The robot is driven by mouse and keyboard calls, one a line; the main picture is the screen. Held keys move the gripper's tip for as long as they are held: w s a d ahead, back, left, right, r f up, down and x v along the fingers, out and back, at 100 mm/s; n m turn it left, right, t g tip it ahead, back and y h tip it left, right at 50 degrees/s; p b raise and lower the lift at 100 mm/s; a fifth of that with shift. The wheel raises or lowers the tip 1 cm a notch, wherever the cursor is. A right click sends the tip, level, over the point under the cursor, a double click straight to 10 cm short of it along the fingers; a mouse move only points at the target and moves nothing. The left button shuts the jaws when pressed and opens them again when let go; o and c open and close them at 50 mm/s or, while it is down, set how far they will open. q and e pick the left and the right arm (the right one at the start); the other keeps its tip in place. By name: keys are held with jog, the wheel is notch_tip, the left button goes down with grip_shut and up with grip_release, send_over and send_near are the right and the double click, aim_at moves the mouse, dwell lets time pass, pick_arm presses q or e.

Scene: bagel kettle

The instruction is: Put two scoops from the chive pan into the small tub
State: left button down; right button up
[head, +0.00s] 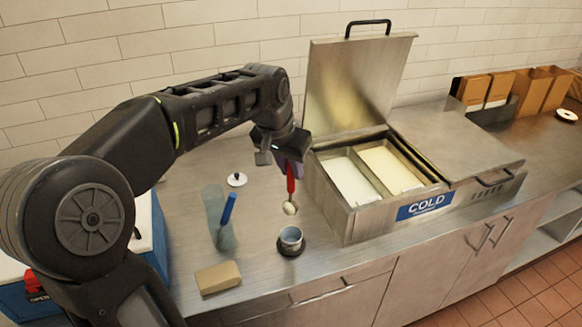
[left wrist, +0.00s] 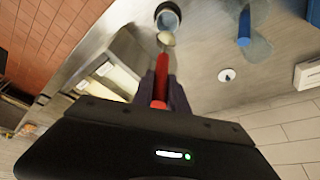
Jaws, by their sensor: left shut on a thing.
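My left gripper (head: 290,163) is shut on the red handle of a scoop (head: 291,183). The scoop hangs down with a pale, whitish load in its bowl. In the left wrist view the red scoop (left wrist: 161,75) points toward the small tub (left wrist: 168,17). In the head view the small tub (head: 291,238) stands on the counter on a dark round base, just below the scoop bowl. The cold unit's lid is up, showing two pans: a white one (head: 350,181) on the left and a cream one (head: 391,167) on the right. I cannot tell which is chive. My right gripper is out of view.
A clear container (head: 214,205) with a blue-handled tool (head: 228,208) stands left of the tub. A white lid (head: 237,180) and a tan block (head: 218,277) lie on the counter. The raised steel lid (head: 358,85) stands behind the pans. Brown boxes (head: 540,88) are at far right.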

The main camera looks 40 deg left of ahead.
aim_at(290, 201)
pick_arm(q)
jog(key=shift+f+b, duration=0.6)
jog(key=shift+f, duration=0.2)
notch_tip(290, 201, down, 9)
jog(key=b, duration=0.7)
jog(key=shift+s+b, duration=0.35)
jog(key=shift+s, duration=0.35)
dwell(1.7)
jog(key=shift+w, duration=0.6)
dwell(0.3)
jog(key=shift+r, duration=0.1)
jog(key=shift+r+p, duration=3.6)
jog(key=shift+r, duration=0.85)
